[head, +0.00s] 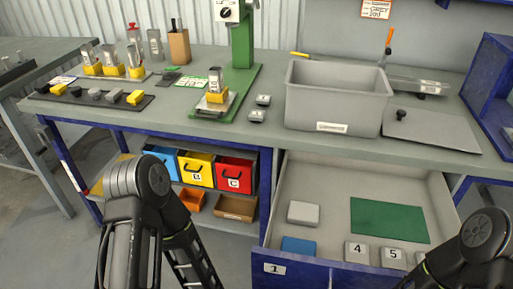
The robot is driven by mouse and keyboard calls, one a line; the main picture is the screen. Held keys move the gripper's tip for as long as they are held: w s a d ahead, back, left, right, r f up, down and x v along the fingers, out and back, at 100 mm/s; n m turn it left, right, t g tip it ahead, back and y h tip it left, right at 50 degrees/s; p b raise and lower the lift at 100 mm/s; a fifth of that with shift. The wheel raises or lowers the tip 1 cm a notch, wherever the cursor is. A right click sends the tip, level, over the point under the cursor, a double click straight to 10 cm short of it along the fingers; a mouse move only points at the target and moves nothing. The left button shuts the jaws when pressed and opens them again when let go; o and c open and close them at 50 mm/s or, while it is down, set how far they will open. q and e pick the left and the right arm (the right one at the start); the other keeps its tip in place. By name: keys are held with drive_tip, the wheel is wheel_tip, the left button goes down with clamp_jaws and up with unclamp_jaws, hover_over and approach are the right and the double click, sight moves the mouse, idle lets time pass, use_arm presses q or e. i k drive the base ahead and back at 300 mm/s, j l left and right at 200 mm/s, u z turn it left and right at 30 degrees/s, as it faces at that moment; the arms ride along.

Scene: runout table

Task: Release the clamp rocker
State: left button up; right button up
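A green press or stand (243,45) rises from a green base on the table, left of centre. A pale control box (228,11) with a round black dial is on its column, cut off by the top edge. On the base, a yellow block (216,97) carries an upright grey metal part (215,80). I cannot make out which piece is the clamp rocker or its position. My left and right arms show at the bottom, but neither gripper is visible, so I cannot see what they hold.
An open drawer (350,165) juts out in front, holding numbered blocks and a green mat (389,220). Yellow fixtures (113,69) stand at the left. A blue rack (490,85) is at right.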

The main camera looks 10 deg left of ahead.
sight(160, 73)
drive_tip(key=j+z, duration=0.5)
drive_tip(key=j, duration=1.2)
drive_tip(key=j+z, duration=0.15)
drive_tip(key=j, duration=0.35)
